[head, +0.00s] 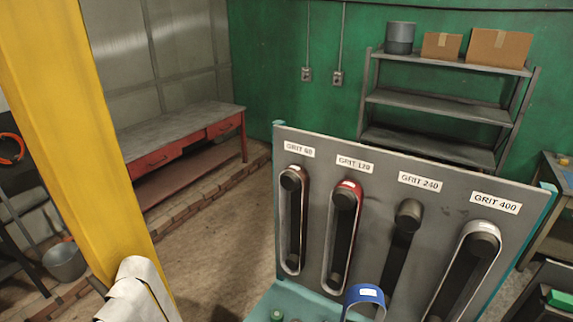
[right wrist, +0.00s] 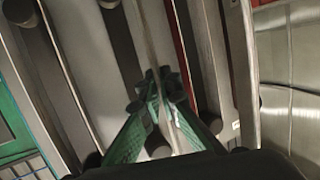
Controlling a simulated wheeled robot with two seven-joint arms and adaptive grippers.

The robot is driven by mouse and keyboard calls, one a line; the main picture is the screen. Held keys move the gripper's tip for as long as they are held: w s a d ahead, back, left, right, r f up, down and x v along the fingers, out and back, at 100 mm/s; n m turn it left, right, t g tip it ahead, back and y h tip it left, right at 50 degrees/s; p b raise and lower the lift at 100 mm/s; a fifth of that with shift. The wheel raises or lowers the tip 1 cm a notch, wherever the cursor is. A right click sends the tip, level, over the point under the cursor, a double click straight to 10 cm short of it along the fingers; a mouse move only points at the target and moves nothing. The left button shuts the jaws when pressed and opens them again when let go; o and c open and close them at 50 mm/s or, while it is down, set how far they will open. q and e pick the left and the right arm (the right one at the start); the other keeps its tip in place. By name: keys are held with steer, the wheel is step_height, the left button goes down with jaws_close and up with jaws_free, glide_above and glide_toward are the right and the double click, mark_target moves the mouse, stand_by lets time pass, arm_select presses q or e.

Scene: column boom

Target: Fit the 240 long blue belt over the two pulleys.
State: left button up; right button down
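The blue belt (head: 364,292) with a white label shows as an upright arch at the bottom of the head view; its lower part is cut off. The bare upper pulley (head: 408,216) under the GRIT 240 label (head: 420,182) is above and right of it. The lower GRIT 240 pulley is hard to make out behind the belt. My right gripper (right wrist: 160,88) has its green fingers close together on a thin greyish strip, which looks like the belt seen edge-on; no blue shows there. My right gripper is outside the head view. My left gripper is in neither view.
Belts sit on the GRIT 60 (head: 282,225), GRIT 120 (head: 327,240) and GRIT 400 (head: 447,282) stations of the grey board (head: 380,170). These flank the bare GRIT 240 station closely. A yellow column (head: 70,110) stands at left. Shelves (head: 440,105) stand behind.

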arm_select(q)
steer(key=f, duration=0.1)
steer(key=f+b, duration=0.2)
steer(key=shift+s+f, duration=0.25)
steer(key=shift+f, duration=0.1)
arm_select(e)
steer(key=s+a+f+n+y, duration=0.1)
steer(key=s+a+f+y, duration=0.1)
steer(key=s+a+f, duration=0.1)
steer(key=shift+s+a+f+n, duration=0.3)
steer(key=shift+s+a+f, duration=0.1)
steer(key=shift+s, duration=0.25)
